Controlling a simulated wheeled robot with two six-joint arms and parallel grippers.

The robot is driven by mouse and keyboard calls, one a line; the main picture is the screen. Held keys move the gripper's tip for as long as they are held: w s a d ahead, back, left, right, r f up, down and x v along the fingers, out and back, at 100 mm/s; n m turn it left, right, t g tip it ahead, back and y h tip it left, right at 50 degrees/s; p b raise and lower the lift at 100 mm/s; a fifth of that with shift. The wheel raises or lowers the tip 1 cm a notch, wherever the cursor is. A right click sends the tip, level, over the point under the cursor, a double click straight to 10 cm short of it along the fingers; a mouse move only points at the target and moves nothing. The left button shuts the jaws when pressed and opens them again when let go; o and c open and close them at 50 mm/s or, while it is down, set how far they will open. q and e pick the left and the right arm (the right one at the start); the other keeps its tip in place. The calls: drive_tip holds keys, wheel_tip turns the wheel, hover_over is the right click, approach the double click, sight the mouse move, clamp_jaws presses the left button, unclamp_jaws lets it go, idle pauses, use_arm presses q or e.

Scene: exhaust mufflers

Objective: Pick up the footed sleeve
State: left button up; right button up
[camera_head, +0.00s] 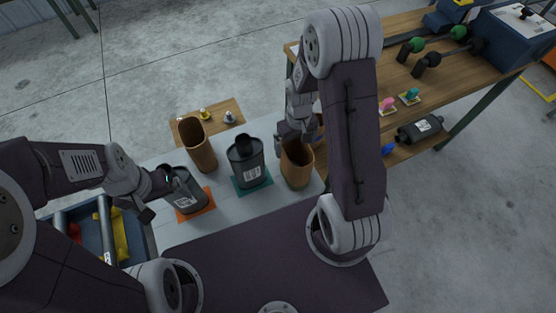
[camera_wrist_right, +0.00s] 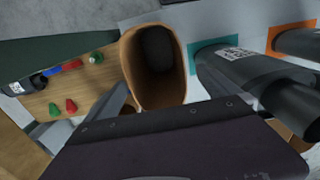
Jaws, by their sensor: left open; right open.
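Two brown open-topped sleeves stand on the grey table; I cannot tell from their visible parts which has feet. The right sleeve (camera_head: 297,168) is upright, and its open mouth fills the upper middle of the right wrist view (camera_wrist_right: 180,80), with a dark inside. The left sleeve (camera_head: 199,148) stands at the back left of the table. My right gripper (camera_head: 294,136) is open, close above the right sleeve's far rim; contact is unclear. My left gripper (camera_head: 160,192) is open beside the dark muffler (camera_head: 184,192) on the orange mat (camera_head: 207,206).
A second dark muffler (camera_head: 245,160) stands on a teal mat (camera_head: 238,184) between the sleeves. A wooden board (camera_head: 226,109) with small pieces lies behind. A blue crate (camera_head: 86,222) is at left. A wooden bench (camera_head: 408,82) with tools stands at right.

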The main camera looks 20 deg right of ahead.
wheel_tip(320, 180, down, 9)
drive_tip(key=b, duration=0.4)
drive_tip(key=shift+s+d, duration=0.3)
drive_tip(key=shift+s, duration=0.1)
drive_tip(key=shift+r, duration=0.1)
drive_tip(key=shift+c, duration=0.7)
drive_tip(key=shift+r, duration=0.1)
drive_tip(key=c, duration=1.2)
